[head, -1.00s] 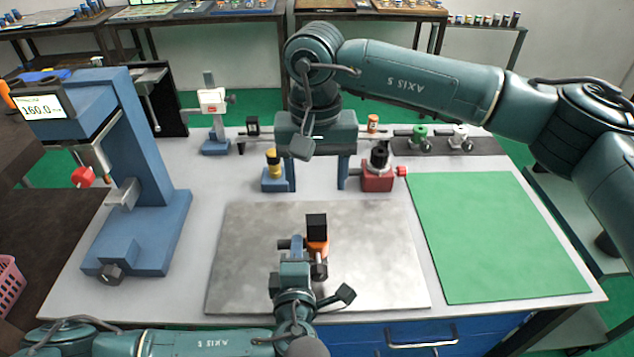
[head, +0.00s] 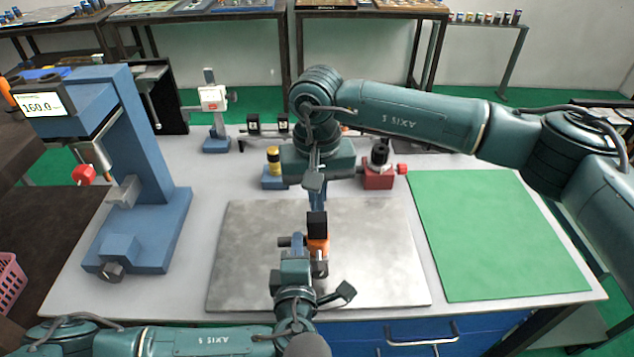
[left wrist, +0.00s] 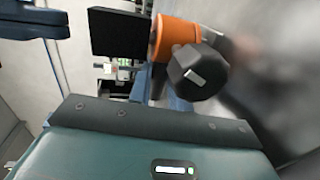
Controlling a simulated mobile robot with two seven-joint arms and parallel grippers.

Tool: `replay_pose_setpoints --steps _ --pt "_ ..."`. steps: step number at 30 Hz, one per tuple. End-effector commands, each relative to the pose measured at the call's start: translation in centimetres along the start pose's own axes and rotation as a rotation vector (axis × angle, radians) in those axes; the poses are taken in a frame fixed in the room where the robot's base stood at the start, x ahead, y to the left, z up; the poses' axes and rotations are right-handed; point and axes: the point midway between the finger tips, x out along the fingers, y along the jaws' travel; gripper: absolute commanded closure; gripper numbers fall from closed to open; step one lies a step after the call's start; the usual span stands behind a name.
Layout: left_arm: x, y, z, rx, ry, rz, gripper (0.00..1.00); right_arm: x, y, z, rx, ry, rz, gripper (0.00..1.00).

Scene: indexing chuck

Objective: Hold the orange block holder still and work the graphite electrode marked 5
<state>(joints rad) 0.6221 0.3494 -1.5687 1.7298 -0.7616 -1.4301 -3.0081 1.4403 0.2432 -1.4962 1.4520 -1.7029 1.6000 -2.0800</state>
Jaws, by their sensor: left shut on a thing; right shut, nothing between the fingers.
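The orange block holder (head: 318,243) stands upright over the metal plate, with a black block (head: 317,225) on top and a grey knob on its front. My left gripper (head: 299,243) is shut on the holder from the left. The left wrist view shows the orange holder (left wrist: 165,36), the black block (left wrist: 118,33) and a dark faceted knob (left wrist: 198,72). My right gripper (head: 317,205) is shut and empty, pointing down just behind the black block; I cannot tell whether they touch. No number 5 is readable.
A blue press (head: 145,190) stands at left. Behind the metal plate (head: 250,270) are a yellow-topped blue fixture (head: 274,168) and a red fixture (head: 379,176) with a black top. A green mat (head: 500,235) lies clear at right.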

Motion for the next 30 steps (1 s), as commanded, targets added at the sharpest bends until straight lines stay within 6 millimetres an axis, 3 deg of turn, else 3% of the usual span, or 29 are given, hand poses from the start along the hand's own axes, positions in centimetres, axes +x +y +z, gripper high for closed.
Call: replay_pose_setpoints --steps 6,30 --pt "0.0 -0.4 -0.2 0.006 0.005 -0.008 1.0 1.6 0.0 0.0 -0.001 0.0 0.0 1.0" --pt "0.0 -0.4 -0.2 0.005 0.004 -0.008 1.0 2.5 0.0 0.1 -0.001 -0.002 0.0 1.0"
